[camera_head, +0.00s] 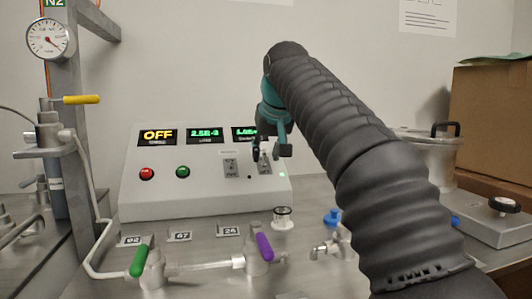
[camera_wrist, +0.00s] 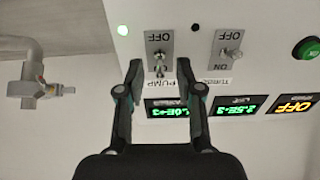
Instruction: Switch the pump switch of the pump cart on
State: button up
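The pump switch (camera_wrist: 158,56) is a small metal toggle on a grey plate on the white control box. In the wrist view the plate reads OFF at its upper end, with a PUMP label at its lower end. My gripper (camera_wrist: 160,66) is open, with one fingertip on each side of the toggle. The lever appears to lean toward the PUMP label, but its exact position is hard to tell. In the head view my gripper (camera_head: 270,150) is at the panel and partly hides the pump switch (camera_head: 264,165).
The turbo switch (camera_wrist: 231,54) sits beside the pump switch. A small green light (camera_head: 282,174) glows at the panel's right. Red (camera_head: 147,173) and green (camera_head: 183,172) buttons sit left. Green (camera_head: 139,261) and purple (camera_head: 264,247) valve handles stand in front. Displays line the panel top.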

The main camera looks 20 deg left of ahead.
jog(key=v, duration=0.7)
